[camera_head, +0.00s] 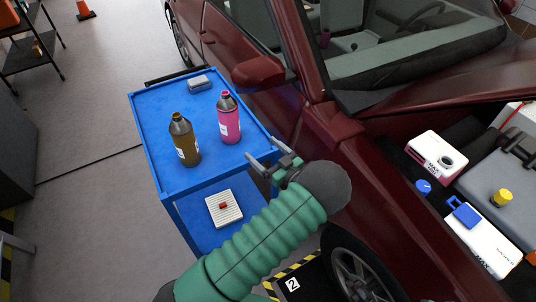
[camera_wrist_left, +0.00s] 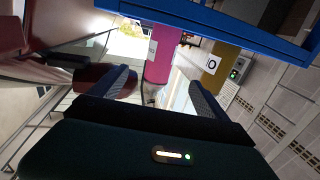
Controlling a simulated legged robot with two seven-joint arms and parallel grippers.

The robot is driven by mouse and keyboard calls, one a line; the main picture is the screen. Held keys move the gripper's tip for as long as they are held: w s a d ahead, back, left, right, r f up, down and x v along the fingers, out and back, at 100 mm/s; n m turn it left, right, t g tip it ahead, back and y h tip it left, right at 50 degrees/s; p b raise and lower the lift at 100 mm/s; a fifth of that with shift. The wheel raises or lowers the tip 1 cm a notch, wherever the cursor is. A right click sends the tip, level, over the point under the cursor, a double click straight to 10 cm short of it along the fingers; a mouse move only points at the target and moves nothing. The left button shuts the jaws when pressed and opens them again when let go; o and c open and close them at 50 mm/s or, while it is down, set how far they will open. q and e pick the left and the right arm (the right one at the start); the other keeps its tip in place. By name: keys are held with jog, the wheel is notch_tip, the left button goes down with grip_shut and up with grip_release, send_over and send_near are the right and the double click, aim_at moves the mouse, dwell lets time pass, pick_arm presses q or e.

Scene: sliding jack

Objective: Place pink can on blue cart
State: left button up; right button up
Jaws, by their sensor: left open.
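My left gripper (camera_head: 263,151) is open and empty by the cart's right front edge, apart from the pink can. In the left wrist view, the pink can (camera_wrist_left: 160,60) shows beyond and between the open fingers (camera_wrist_left: 160,82), with the brown can (camera_wrist_left: 214,63) to its right. The blue cart (camera_wrist_left: 250,35) edge is at the top. My right gripper is not in view.
A white ridged item (camera_head: 224,208) lies on the lower shelf. The dark red car (camera_head: 300,125) stands close along the cart's right side. Open floor (camera_head: 90,120) lies left of the cart.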

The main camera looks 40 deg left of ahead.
pick_arm(q)
jog(key=w+d+m+t+h, duration=0.4)
jog(key=w+d+h, duration=0.1)
jog(key=w+h, duration=0.1)
jog(key=s+d+m+h, duration=0.3)
jog(key=d+m+h, duration=0.2)
jog(key=d+h, duration=0.5)
jog(key=s+d+m+g, duration=0.2)
jog(key=s+d+m, duration=0.1)
jog(key=s, duration=0.7)
jog(key=s+d+m+g+h, duration=0.1)
jog(key=s+d+m+g, duration=0.2)
jog(key=s, duration=0.8)
jog(key=shift+m+h, duration=0.3)
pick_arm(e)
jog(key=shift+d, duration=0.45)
